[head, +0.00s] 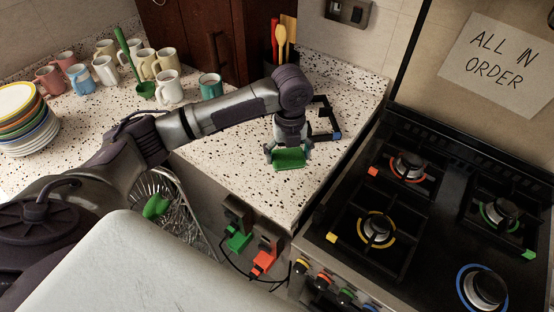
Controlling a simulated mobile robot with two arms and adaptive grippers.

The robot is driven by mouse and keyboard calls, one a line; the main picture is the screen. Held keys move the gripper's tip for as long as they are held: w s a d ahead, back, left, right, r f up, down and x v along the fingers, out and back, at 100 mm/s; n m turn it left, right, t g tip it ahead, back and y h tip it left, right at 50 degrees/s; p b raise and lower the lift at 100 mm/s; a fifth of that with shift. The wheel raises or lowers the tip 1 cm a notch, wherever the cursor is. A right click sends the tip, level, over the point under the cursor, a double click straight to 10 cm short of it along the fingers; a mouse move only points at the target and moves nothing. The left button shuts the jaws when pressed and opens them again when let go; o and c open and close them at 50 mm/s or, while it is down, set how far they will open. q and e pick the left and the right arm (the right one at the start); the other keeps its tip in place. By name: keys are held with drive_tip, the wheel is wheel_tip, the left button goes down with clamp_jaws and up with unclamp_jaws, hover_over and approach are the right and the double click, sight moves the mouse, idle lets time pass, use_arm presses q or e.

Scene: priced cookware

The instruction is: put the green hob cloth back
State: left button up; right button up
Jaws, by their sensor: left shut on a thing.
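The green hob cloth (289,160) shows as a flat green piece at the speckled counter, under my left gripper (289,153). My left gripper points down and is shut on it. Whether the cloth touches the counter is hard to tell from this angle. The hob (400,240) is to the right, with burners ringed orange, yellow, green and blue. The green-ringed burner (501,212) is at the right, with a green tag (529,254) near it. My right gripper is not in view.
A black frame (335,118) with a blue mark lies on the counter behind my gripper. Green (239,241) and orange (263,262) pieces sit at the counter front. A wire rack (178,215) is below.

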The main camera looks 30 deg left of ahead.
sight(278, 148)
use_arm(q)
drive_tip(key=a, duration=0.1)
drive_tip(key=a+f, duration=0.2)
drive_tip(key=shift+w+a+p, duration=0.15)
drive_tip(key=shift+w+p, duration=0.1)
drive_tip(key=shift+p, duration=0.05)
wheel_tip(278, 148, down, 4)
drive_tip(key=shift+r+p, duration=0.1)
drive_tip(key=shift+p, duration=0.55)
drive_tip(key=shift+f, duration=0.2)
drive_tip(key=shift+f, duration=0.2)
drive_tip(key=o, duration=0.8)
drive_tip(key=shift+c, duration=0.2)
drive_tip(key=shift+r, duration=0.1)
